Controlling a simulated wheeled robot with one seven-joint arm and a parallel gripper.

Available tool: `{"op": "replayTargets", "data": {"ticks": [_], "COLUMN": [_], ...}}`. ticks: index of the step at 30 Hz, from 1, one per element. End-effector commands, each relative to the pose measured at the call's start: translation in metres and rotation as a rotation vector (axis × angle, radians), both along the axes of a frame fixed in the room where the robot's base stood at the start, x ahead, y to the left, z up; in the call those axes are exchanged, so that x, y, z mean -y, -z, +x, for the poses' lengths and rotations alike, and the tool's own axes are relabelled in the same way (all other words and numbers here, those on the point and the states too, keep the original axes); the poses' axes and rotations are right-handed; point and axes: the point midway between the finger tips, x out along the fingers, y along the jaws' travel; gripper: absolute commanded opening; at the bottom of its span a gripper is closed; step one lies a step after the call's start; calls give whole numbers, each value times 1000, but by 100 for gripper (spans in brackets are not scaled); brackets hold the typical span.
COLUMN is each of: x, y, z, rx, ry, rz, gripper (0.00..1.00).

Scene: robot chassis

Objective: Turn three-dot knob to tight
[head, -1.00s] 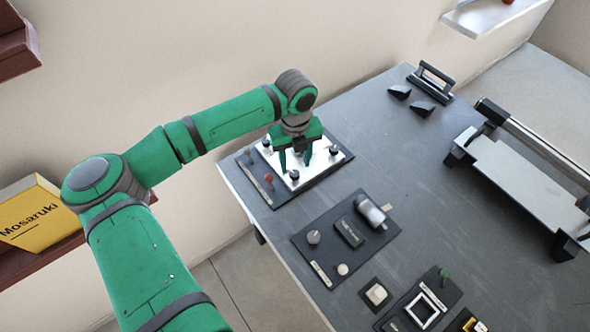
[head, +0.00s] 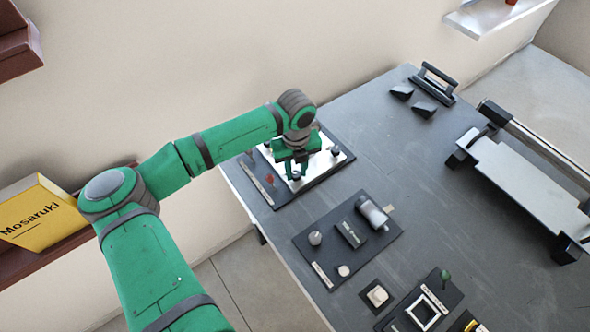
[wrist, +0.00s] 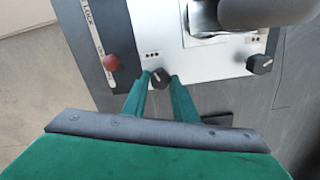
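The metal plate (wrist: 215,62) carries small black knobs. In the wrist view one black knob with a light pointer line (wrist: 159,78) sits at the plate's near edge, with a group of dots, apparently three, just above it. My gripper (wrist: 159,82) has a green finger on each side of this knob, with what looks like a narrow gap; contact is not clear. A second black knob (wrist: 259,64) stands to the right with its own dots. In the head view my gripper (head: 297,170) is low over the plate and hides part of it.
A red-topped lever (wrist: 112,62) stands left of the knob beside a strip marked "LOCK". A dark panel with a cylinder (head: 345,236) lies nearer on the table.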

Motion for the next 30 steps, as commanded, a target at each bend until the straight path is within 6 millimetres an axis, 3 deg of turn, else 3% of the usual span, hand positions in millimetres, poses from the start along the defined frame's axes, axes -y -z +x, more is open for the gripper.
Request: {"op": "replayTargets", "data": {"ticks": [14,30], "x": [-2,-5], "y": [0,1], "z": [-1,-3], "rx": [-4,-8], "ry": [145,639], "rz": [5,4], "gripper": [4,4]}}
